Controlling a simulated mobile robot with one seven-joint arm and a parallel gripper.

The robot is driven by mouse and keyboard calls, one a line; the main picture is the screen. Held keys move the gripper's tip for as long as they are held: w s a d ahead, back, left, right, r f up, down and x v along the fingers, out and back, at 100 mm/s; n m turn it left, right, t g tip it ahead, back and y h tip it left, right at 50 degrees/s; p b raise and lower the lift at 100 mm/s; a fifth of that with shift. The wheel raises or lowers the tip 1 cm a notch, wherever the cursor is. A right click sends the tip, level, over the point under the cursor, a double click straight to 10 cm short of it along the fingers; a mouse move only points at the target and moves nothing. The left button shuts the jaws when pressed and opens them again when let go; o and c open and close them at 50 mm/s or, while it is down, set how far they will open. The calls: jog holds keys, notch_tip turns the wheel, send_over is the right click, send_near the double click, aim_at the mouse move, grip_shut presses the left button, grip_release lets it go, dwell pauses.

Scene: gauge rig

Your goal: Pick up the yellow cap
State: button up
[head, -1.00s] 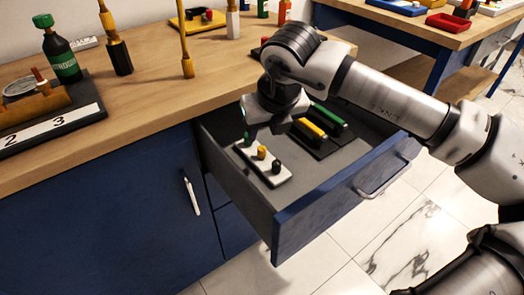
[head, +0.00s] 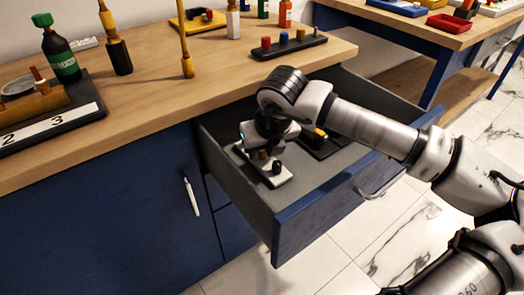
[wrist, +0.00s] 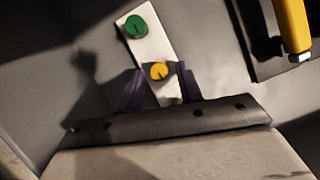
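The yellow cap (wrist: 159,71) sits on a white strip (wrist: 154,46) inside the open drawer. It also shows in the head view (head: 262,155), just under my gripper. My gripper (wrist: 159,88) is open, with its dark fingers apart on either side of the strip near the yellow cap. I see gaps between the fingers and the cap; the exact height above it is hard to tell. A green cap (wrist: 135,26) sits at the strip's far end in the wrist view. A black cap (head: 277,168) stands at the near end in the head view and is hidden in the wrist view.
The drawer's front wall (head: 340,205) and side walls surround my gripper. A dark tray (head: 325,147) with a yellow-handled tool (wrist: 292,25) lies to the right. A black rack (head: 289,46) with coloured pegs stands on the wooden counter (head: 150,105) above.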

grip_shut()
jog(key=shift+r, duration=0.15)
